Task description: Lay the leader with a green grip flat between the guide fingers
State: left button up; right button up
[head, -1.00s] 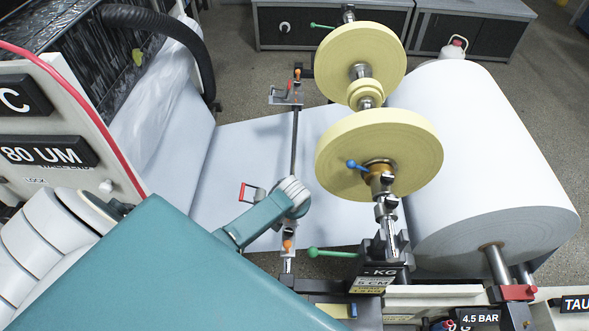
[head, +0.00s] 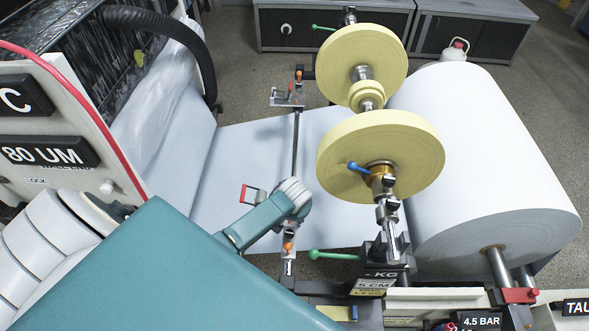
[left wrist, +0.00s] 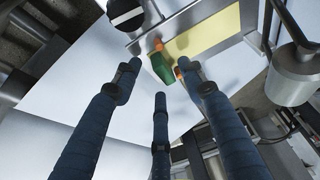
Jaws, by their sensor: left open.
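A small green grip (left wrist: 162,68) shows in the left wrist view, just beyond my fingertips. Orange guide fingers (left wrist: 179,75) are close beside it. A pale yellow sheet (left wrist: 210,32) lies behind the green grip; I cannot tell whether it is the leader. My left gripper (left wrist: 158,80) is open, its blue fingers spread and holding nothing. In the head view my teal left arm reaches over the white web, and its wrist hides the gripper and the green grip. An orange guide finger (head: 288,246) shows below the wrist. My right gripper is not in view.
A dark bar (head: 295,145) crosses the white web (head: 240,150). A red-handled clamp (head: 248,193) is left of my wrist. Yellow discs (head: 380,155) on a shaft and a large white roll (head: 470,150) stand to the right. A green lever (head: 330,255) sticks out nearby.

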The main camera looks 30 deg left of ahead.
pick_arm(q)
jog(key=v, duration=1.1)
jog(key=shift+s, duration=0.1)
